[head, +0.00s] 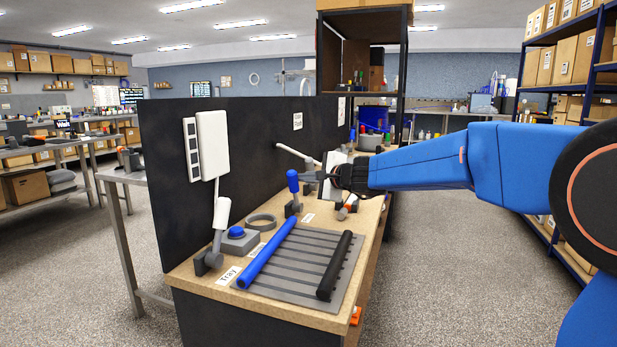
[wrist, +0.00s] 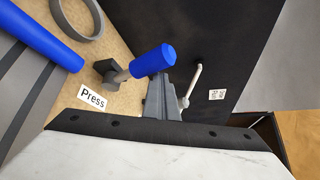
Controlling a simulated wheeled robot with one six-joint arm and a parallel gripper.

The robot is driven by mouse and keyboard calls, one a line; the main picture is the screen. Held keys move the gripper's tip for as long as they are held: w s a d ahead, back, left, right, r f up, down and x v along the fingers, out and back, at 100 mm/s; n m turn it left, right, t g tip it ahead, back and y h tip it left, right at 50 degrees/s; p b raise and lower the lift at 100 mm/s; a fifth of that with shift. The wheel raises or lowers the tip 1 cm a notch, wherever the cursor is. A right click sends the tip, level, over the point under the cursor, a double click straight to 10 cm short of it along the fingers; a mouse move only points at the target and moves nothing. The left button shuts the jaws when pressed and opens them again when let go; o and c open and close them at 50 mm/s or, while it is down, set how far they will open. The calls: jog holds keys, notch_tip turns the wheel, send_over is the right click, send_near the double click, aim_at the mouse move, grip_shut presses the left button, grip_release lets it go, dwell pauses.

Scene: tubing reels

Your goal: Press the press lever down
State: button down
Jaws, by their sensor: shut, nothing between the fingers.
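The press lever has a blue handle (head: 292,180) and a dark base (head: 293,208), and it stands upright near the back of the bench. In the wrist view its blue handle (wrist: 153,60) tilts up to the right from the grey base. The "Press" label (wrist: 92,97) lies beside it. My gripper (head: 309,178) is shut and empty, just right of the handle at about its height. In the wrist view my gripper's grey fingers (wrist: 164,80) point at the handle and overlap its lower edge; I cannot tell whether they touch.
A ribbed grey tray (head: 285,279) holds a blue tube (head: 268,256) and a black tube (head: 334,265). A grey ring (head: 261,222), a blue-button box (head: 239,240) and a white-handled lever (head: 222,214) stand left. A dark panel (head: 255,140) rises behind.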

jog(key=shift+s+a+f, duration=0.2)
jog(key=shift+s+f, duration=0.05)
jog(key=shift+s, duration=0.2)
jog(key=shift+s+a+f, duration=0.2)
jog(key=shift+s+f, duration=0.05)
jog(key=shift+s, duration=0.2)
jog(key=shift+s+a, duration=0.1)
jog(key=shift+s, duration=0.05)
jog(key=w+d+r, duration=0.2)
jog(key=w+d, duration=0.1)
jog(key=s+d+f, duration=0.2)
jog(key=s+d, duration=0.4)
jog(key=shift+s+f, duration=0.15)
jog(key=shift+s, duration=0.2)
jog(key=shift+d, duration=0.1)
